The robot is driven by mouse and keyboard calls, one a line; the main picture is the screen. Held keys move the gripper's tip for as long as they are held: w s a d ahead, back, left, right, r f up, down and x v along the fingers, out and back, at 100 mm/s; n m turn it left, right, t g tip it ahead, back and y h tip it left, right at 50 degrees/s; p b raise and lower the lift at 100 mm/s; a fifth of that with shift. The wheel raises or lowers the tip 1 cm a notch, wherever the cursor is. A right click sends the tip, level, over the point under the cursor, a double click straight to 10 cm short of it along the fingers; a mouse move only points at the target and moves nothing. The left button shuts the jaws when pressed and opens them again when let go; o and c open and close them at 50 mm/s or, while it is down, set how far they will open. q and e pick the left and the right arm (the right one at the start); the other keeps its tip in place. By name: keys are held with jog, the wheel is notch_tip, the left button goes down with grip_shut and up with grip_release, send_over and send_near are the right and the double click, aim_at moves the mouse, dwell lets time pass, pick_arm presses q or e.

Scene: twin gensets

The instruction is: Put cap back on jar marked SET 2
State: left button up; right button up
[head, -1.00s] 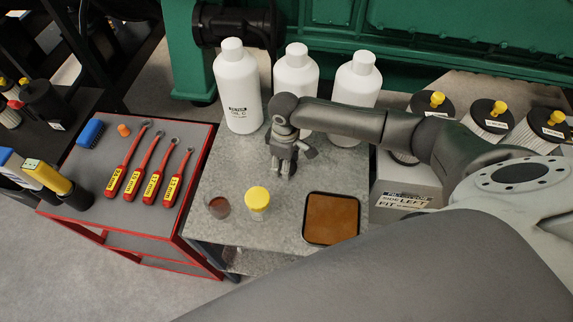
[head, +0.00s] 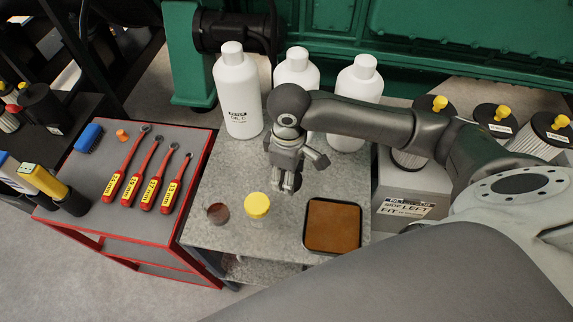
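A small jar with a yellow cap (head: 257,206) stands on the grey bench top. To its left is a small round container with dark reddish-brown contents (head: 217,213), showing no cap. No SET 2 marking is legible on either, and I see no separate loose yellow cap on the bench. My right gripper (head: 286,186) comes in from the right and points down over the bench, behind and to the right of the yellow-capped jar, apart from it. Its fingers look close together, but their gap is too small to judge. My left gripper is out of view.
A tray with a brown pad (head: 332,203) lies right of the jars. Several white bottles (head: 238,92) line the back of the bench. A red-edged cart (head: 100,215) at left holds wrenches, a blue brush (head: 89,138) and a small orange piece (head: 122,135). Filters (head: 492,122) stand at right.

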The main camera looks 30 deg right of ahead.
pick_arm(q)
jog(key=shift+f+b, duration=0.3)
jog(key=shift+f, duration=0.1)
pick_arm(e)
jog(key=s+a+r, duration=0.2)
jog(key=s, duration=0.3)
jog(key=shift+s+a+r, duration=0.2)
jog(key=shift+s+r, duration=0.05)
jog(key=shift+r, duration=0.05)
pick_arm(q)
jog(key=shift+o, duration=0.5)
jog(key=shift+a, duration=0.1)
